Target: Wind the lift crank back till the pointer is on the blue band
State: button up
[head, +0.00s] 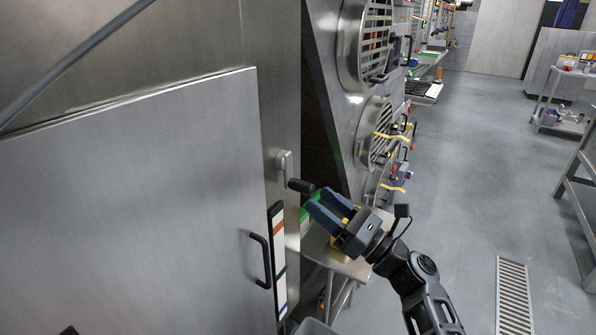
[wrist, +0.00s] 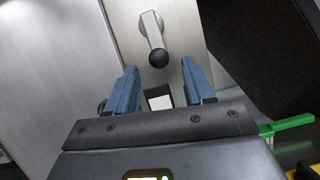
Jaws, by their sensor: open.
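The lift crank (head: 284,163) is a grey metal arm with a black knob (head: 301,186), on the steel cabinet's right side. In the wrist view the crank arm (wrist: 151,28) hangs down from its hub, with the knob (wrist: 158,59) at its lower end. My gripper (head: 317,199) is open, its blue fingers pointing at the knob. In the wrist view the knob lies just beyond and between the fingertips (wrist: 159,68), apart from both. A narrow upright scale (head: 279,255) below the crank has orange, white, green and blue parts. I cannot make out the pointer.
A steel door (head: 130,200) with a black handle (head: 262,260) stands left of the scale. A small steel table (head: 345,264) with green and yellow items is below my gripper. Round fan grilles (head: 376,135) stand behind.

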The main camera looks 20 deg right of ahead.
aim_at(297, 180)
jog(key=x, duration=0.7)
jog(key=shift+w+a+r+p, duration=0.15)
jog(key=shift+w+p, duration=0.15)
jog(key=c, duration=0.9)
